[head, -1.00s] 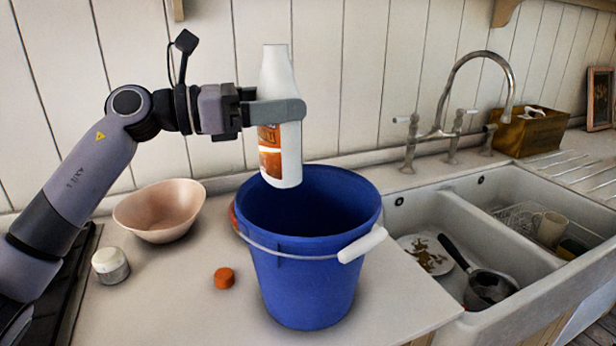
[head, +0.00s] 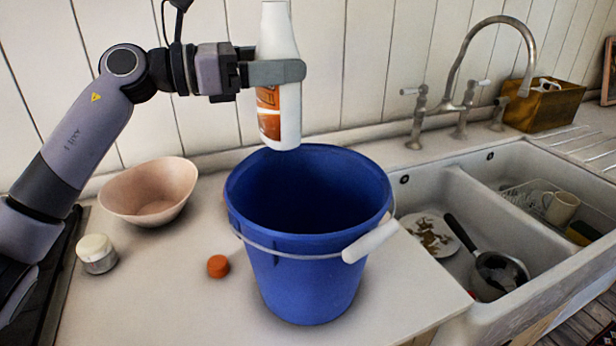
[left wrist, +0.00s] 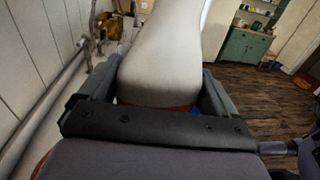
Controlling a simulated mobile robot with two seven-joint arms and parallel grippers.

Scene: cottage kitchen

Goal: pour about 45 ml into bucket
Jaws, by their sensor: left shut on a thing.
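A white bottle (head: 279,44) with an orange label is held upright above the back of the blue bucket (head: 306,262). Its base hangs at about the height of the far rim in the head view. My left gripper (head: 277,72) is shut around the bottle's body. The bottle also fills the middle of the left wrist view (left wrist: 165,62), between the fingers. The bucket stands on the counter with its white-gripped handle hanging toward the front right. Its inside looks dark, and I cannot see any contents. An orange cap (head: 218,266) lies on the counter left of the bucket. My right gripper is out of view.
A pinkish bowl (head: 148,192) and a small white-lidded jar (head: 96,253) stand on the counter (head: 175,300) at left. At right is a double sink (head: 455,203) with a plate, pan and mug. A tall faucet (head: 461,75) rises behind it.

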